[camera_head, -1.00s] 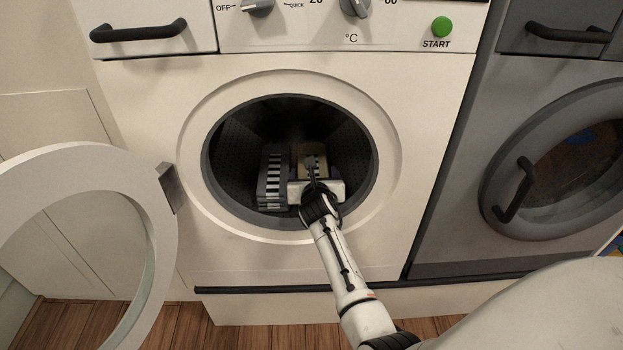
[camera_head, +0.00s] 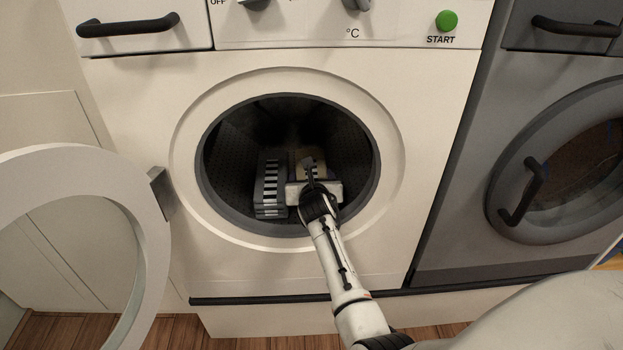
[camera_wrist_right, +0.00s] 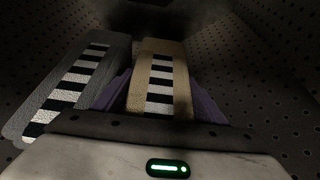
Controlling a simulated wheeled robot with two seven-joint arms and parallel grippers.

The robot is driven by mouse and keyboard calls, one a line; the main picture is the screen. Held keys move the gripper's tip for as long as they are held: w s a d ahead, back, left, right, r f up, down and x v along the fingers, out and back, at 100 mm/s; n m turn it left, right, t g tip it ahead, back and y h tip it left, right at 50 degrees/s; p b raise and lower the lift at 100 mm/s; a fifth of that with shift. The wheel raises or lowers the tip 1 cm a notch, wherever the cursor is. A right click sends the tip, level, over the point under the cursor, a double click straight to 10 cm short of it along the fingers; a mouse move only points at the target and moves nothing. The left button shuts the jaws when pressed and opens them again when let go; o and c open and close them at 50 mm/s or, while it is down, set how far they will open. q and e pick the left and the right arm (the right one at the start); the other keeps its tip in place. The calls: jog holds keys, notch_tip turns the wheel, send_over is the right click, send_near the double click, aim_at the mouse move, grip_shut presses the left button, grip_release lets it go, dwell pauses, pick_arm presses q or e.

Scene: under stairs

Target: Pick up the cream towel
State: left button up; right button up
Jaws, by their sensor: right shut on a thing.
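The cream towel (camera_head: 318,163), tan-cream with a black-and-white striped band, lies inside the drum of the open washing machine (camera_head: 240,270). It also shows in the right wrist view (camera_wrist_right: 160,85), straight ahead of the wrist. My right gripper (camera_head: 313,178) reaches in through the round door opening and is shut on the cream towel. Dark purple shapes flank the towel's near part in the wrist view, and the wrist housing hides its near end. My left gripper is not in view.
A grey towel (camera_head: 270,187) with a similar striped band stands close to the left of the cream one. The drum rim (camera_head: 203,190) surrounds my arm. The open door (camera_head: 150,245) hangs at the left. A grey machine (camera_head: 450,220) stands at the right.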

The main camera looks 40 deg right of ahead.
jog(key=shift+r+p, duration=0.35)
jog(key=shift+r, duration=0.3)
notch_tip(320, 180, up, 5)
jog(key=p, duration=0.3)
jog(key=shift+d+f, duration=0.1)
notch_tip(320, 180, up, 7)
jog(key=p, duration=0.3)
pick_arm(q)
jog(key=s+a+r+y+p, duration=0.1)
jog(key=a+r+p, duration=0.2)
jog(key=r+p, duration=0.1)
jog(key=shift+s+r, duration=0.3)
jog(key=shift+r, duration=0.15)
pick_arm(e)
jog(key=s+a, duration=0.5)
jog(key=s, duration=0.2)
jog(key=s+a+f, duration=0.1)
jog(key=s+a, duration=0.3)
jog(key=s, duration=0.4)
jog(key=shift+s+a, duration=0.15)
jog(key=shift+a, duration=0.2)
